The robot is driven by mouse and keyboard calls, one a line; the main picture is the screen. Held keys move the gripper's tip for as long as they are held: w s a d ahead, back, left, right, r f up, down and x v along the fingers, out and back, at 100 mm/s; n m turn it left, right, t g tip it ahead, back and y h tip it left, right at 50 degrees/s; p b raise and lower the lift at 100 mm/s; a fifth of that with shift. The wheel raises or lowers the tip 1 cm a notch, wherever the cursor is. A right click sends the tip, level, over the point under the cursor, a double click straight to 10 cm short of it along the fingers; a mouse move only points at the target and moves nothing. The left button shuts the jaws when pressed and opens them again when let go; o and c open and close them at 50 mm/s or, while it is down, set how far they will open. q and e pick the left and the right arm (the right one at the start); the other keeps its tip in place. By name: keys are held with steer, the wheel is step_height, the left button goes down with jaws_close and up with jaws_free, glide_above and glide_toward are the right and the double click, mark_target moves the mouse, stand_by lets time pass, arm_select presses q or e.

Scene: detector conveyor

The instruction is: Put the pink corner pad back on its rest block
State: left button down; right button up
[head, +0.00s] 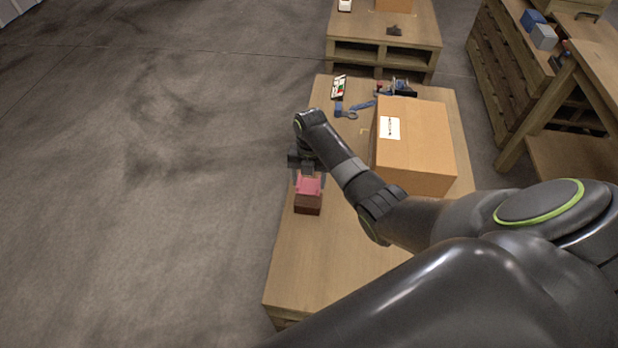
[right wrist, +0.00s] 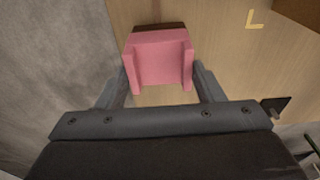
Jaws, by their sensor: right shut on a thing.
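The pink corner pad (head: 309,186) is between the fingers of my right gripper (head: 309,178), near the left edge of the wooden table. The pad also shows in the right wrist view (right wrist: 160,58), with a finger against each side. My right gripper (right wrist: 160,88) is shut on it. The dark brown rest block (head: 307,205) is right at the pad, and a strip of the block shows past the pad in the right wrist view (right wrist: 160,27). I cannot tell whether the pad touches the block. My left gripper is not in view.
A cardboard box (head: 425,150) with a white label stands on the table (head: 335,260), right of my right forearm. Another table (head: 420,40) stands at the back. The table's front left is clear.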

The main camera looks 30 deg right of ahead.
mark_target(309, 185)
steer(key=shift+f+b, duration=1.45)
steer(key=shift+f, duration=0.85)
steer(key=o, duration=1.1)
steer(key=shift+r, duration=0.1)
step_height(309, 185, up, 17)
steer(key=w+d+p, duration=0.1)
steer(key=p, duration=0.2)
steer(key=shift+w+r, duration=0.15)
steer(key=shift+w, duration=0.2)
steer(key=shift+d, duration=0.1)
